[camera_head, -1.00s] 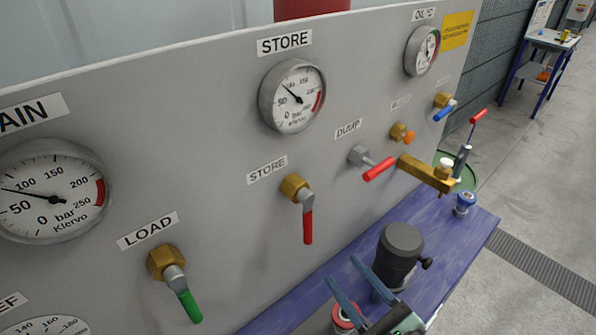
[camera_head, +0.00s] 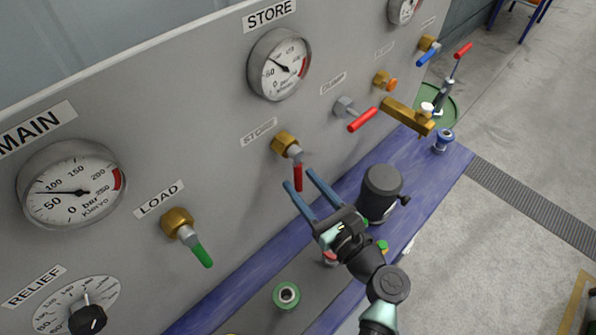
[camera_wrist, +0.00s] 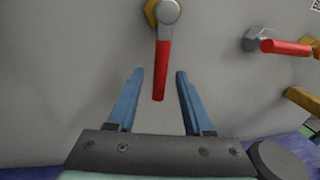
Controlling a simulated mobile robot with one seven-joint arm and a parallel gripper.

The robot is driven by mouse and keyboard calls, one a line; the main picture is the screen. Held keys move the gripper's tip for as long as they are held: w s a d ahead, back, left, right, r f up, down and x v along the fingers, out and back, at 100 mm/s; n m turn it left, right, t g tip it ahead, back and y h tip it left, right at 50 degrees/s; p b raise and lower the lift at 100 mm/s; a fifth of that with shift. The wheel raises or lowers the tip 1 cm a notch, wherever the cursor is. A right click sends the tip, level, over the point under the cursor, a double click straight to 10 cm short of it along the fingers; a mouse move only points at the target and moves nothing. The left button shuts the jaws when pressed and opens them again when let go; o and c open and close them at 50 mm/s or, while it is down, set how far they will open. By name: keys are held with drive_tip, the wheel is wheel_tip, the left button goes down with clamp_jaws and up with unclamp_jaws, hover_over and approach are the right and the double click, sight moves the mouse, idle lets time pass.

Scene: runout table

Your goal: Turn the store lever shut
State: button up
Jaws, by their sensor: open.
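The store lever (camera_head: 298,177) has a red handle that hangs down from a brass valve under the STORE label on the grey panel. The lever also shows in the wrist view (camera_wrist: 162,70), its red handle pointing down. My gripper (camera_head: 300,180) is open in front of the panel, its blue fingers pointing up toward the lever. In the wrist view my gripper (camera_wrist: 160,75) has one finger on each side of the handle's lower end, with gaps on both sides. I cannot tell how far the handle reaches between the fingers in depth.
The green load lever (camera_head: 202,254) is at left. A red dump lever (camera_head: 362,120) and a brass block (camera_head: 407,116) stick out at right. A dark cylinder (camera_head: 380,192) stands on the blue bench (camera_head: 425,190), close to my gripper's right.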

drive_tip(key=shift+x, duration=1.15)
clamp_jaws()
idle(0.6)
